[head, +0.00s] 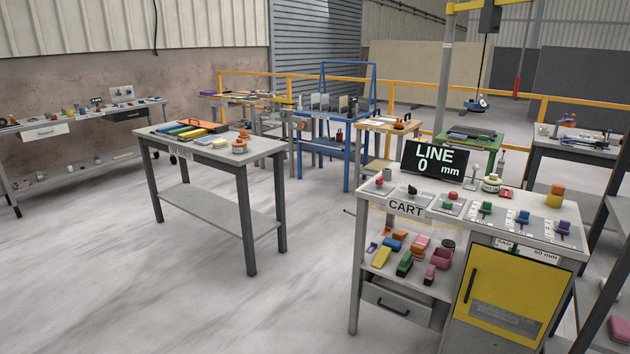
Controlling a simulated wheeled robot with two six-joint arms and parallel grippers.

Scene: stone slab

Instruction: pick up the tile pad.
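I cannot tell for certain which object is the tile pad; nothing readable in the head view names it. Flat coloured pieces (185,130) lie on the grey table (262,148) left of centre. Small coloured blocks, including a pink one (442,259), sit on the lower shelf of the cart (362,232) at the right. A pink rounded piece (620,329) shows at the lower right edge, partly cut off. Neither of my grippers is in view.
The cart carries a black "LINE 0 mm" display (436,161) and several small coloured handled items. A yellow cabinet door (498,295) is below. More benches stand behind, before an orange rail (420,83). The floor (130,270) at front left is clear.

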